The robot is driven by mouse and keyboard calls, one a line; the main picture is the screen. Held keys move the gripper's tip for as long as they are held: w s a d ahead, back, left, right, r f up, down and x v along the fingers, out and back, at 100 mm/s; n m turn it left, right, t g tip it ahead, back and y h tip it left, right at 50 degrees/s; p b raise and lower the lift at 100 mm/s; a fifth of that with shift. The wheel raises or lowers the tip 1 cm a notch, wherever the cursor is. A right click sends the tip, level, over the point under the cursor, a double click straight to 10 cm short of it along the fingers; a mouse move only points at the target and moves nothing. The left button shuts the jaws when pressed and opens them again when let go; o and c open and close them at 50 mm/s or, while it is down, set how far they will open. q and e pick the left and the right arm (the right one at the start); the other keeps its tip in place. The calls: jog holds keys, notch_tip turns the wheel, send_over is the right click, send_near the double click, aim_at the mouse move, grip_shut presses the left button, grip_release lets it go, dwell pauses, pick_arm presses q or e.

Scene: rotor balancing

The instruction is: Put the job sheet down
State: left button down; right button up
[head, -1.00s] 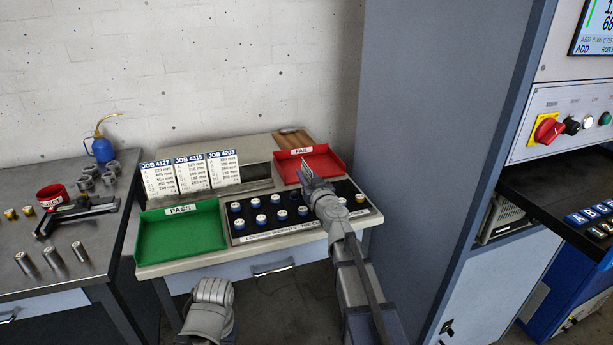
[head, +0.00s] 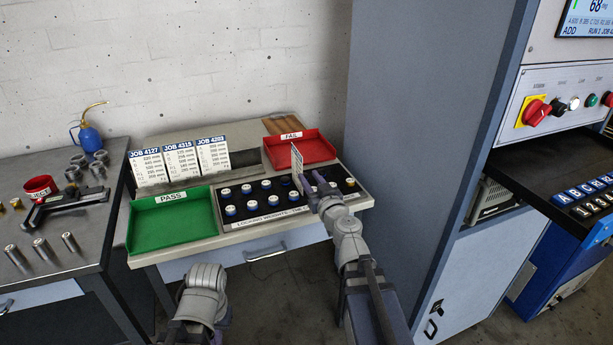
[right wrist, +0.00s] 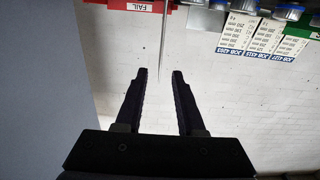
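A white job sheet (head: 297,161) stands upright in front of the red FAIL tray, seen at a steep angle. My right gripper (head: 313,181) is just to its lower right, over the weights panel. In the right wrist view the sheet (right wrist: 164,45) is a thin line, edge-on, its near end between my right fingertips (right wrist: 160,75). The fingers are apart, with gaps on both sides of the sheet. I cannot tell what supports the sheet. Of my left arm only a grey link shows; its gripper is out of view.
Three other job sheets (head: 182,161) lean in a row behind the green PASS tray (head: 172,222). The red FAIL tray (head: 303,149) is at the back right. Several weights sit in the black panel (head: 283,208). A tall grey cabinet (head: 415,130) stands close on the right.

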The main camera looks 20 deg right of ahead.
aim_at(297, 169)
jog(key=w, duration=1.1)
jog(key=shift+a, duration=0.25)
grip_shut()
dwell(0.4)
